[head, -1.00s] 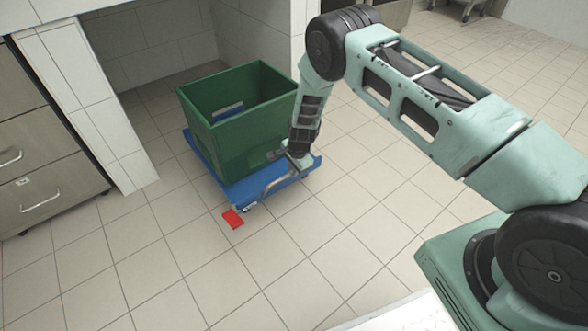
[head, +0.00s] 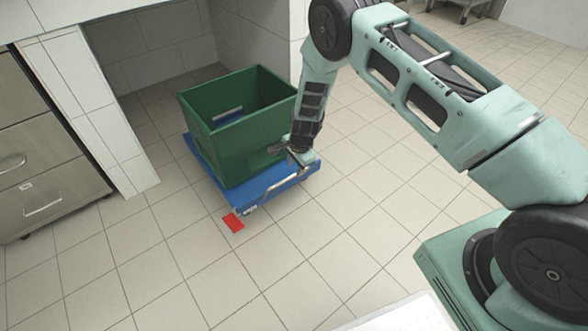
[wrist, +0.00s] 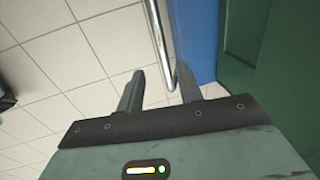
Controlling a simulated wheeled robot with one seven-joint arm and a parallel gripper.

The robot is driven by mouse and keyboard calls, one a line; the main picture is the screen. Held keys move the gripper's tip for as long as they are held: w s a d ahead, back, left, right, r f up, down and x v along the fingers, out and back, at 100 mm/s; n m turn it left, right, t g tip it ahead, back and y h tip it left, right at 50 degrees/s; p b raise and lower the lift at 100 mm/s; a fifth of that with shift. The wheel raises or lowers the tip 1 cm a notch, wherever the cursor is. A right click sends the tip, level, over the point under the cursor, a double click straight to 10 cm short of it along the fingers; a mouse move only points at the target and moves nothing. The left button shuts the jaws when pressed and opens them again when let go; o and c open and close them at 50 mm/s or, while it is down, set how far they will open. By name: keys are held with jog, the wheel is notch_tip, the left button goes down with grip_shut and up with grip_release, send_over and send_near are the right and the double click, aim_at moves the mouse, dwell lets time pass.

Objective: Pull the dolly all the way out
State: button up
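The blue dolly (head: 277,184) stands on the tiled floor in front of the recess, bearing a green crate (head: 225,150). Its metal handle (head: 287,181) runs along the near side and also shows in the wrist view (wrist: 161,38). My gripper (head: 296,158) is at the dolly's near right side, close to the handle. In the wrist view my gripper (wrist: 161,82) has its fingers spread apart. The handle's bent end lies between them, nearer the right finger; I cannot tell whether it touches. A red floor marker (head: 233,222) lies just by the dolly's near corner.
The recess under the counter (head: 150,45) is behind the dolly, with a tiled pillar (head: 92,125) at its left. A drawer cabinet (head: 45,170) stands at the far left. The floor in front and to the right is clear.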

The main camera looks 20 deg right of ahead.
notch_tip(320, 180, up, 12)
jog(key=s+p, duration=0.2)
jog(key=p, duration=0.1)
jog(key=shift+s+d+f, duration=0.15)
jog(key=shift+d, duration=0.25)
jog(key=s+a+r+n+g+y, duration=0.1)
jog(key=s+a+r+n, duration=0.4)
jog(key=s+a+r, duration=0.4)
jog(key=s+a+r+n+g+y, duration=0.1)
jog(key=s+a+r+n, duration=0.4)
jog(key=r, duration=0.6)
jog(key=s+d+r+n+h, duration=0.1)
jog(key=s+d+r+n, duration=0.2)
jog(key=s, duration=0.5)
jog(key=s+r+n, duration=0.4)
jog(key=s+n, duration=0.1)
jog(key=s, duration=0.2)
jog(key=s+d+r+n+h, duration=0.1)
jog(key=s+d+r+n, duration=0.2)
jog(key=s, duration=0.5)
notch_tip(320, 180, up, 29)
jog(key=a+n+p, duration=0.1)
jog(key=p, duration=2.8)
jog(key=shift+w+a+f+p, duration=0.2)
jog(key=shift+w+a+p, duration=0.1)
jog(key=shift+a+p, duration=0.05)
